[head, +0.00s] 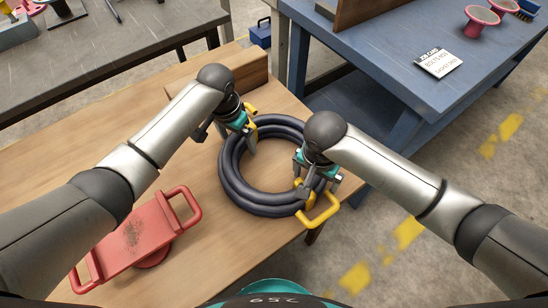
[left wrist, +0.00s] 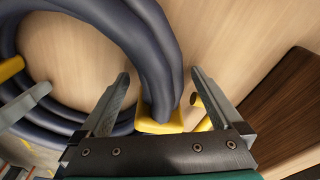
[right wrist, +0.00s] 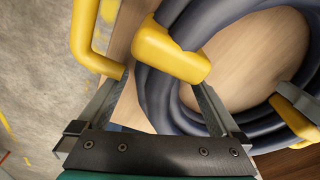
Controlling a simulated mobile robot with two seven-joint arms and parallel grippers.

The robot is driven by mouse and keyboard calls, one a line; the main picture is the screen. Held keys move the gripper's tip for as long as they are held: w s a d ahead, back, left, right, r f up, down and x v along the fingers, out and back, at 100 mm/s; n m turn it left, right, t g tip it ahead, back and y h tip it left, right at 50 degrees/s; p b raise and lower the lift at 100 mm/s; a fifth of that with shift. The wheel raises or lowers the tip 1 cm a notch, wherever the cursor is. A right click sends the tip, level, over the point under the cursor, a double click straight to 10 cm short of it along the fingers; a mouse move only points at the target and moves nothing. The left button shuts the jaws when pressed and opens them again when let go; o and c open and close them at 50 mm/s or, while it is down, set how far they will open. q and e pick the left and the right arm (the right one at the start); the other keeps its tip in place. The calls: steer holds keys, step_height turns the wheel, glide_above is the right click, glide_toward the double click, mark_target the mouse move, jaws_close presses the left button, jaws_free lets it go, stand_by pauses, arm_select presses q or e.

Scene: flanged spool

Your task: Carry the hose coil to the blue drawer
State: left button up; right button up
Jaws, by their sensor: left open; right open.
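The hose coil (head: 232,180), thick dark blue-grey hose in a ring, lies on the wooden table with a yellow piece with a handle on each of two sides. My left gripper (head: 247,142) is open at its upper left. In the left wrist view, a yellow piece (left wrist: 160,122) shows between the open fingers. My right gripper (head: 306,190) is open at its lower right. In the right wrist view, a yellow clamp (right wrist: 170,50) lies ahead between the fingers, and a yellow handle (right wrist: 88,40) is left of them. I cannot make out a blue drawer for certain.
A red two-handled piece (head: 135,240) lies left of the coil. A wooden block (head: 222,82) stands behind it. A blue bench (head: 400,75) at the right holds a white sign (head: 438,62) and pink-red spools (head: 480,18). A small blue box (head: 261,34) stands behind the table.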

arm_select(q)
jaws_close()
arm_select(e)
jaws_close()
stand_by(0.4)
arm_select(q)
steer(key=shift+r, duration=0.1)
